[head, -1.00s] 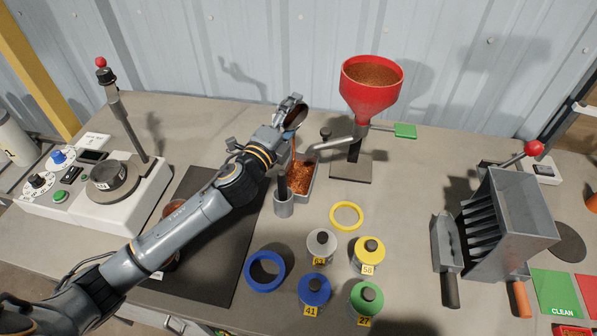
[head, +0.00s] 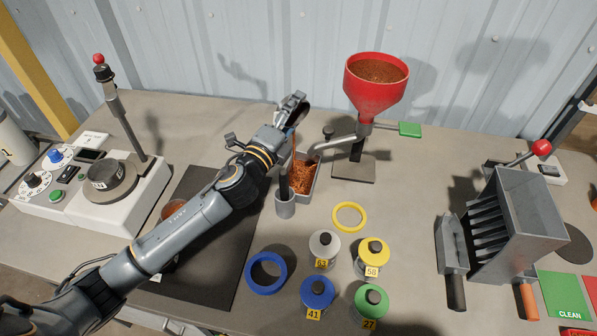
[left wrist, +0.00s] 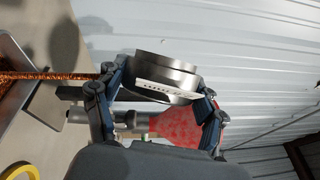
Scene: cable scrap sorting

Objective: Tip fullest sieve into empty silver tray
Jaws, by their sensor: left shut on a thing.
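My left gripper (head: 293,112) is shut on a round metal sieve (left wrist: 165,75), which has a pale label strip on its side. The sieve is tipped on its side above the silver tray (head: 314,186). In the left wrist view a thin stream of copper granules (left wrist: 50,76) runs from the sieve toward the tray (left wrist: 22,98). Copper granules (head: 302,176) lie in the tray in the head view. My wrist and forearm hide part of the tray and sieve in the head view. My right gripper is not in view.
A red hopper (head: 375,95) of granules stands behind right of the tray, its spout close to it. A grey cup (head: 285,208) stands in front of the tray. Several coloured lidded pots and a yellow ring (head: 349,216) are nearer. A riffle box (head: 510,225) stands right.

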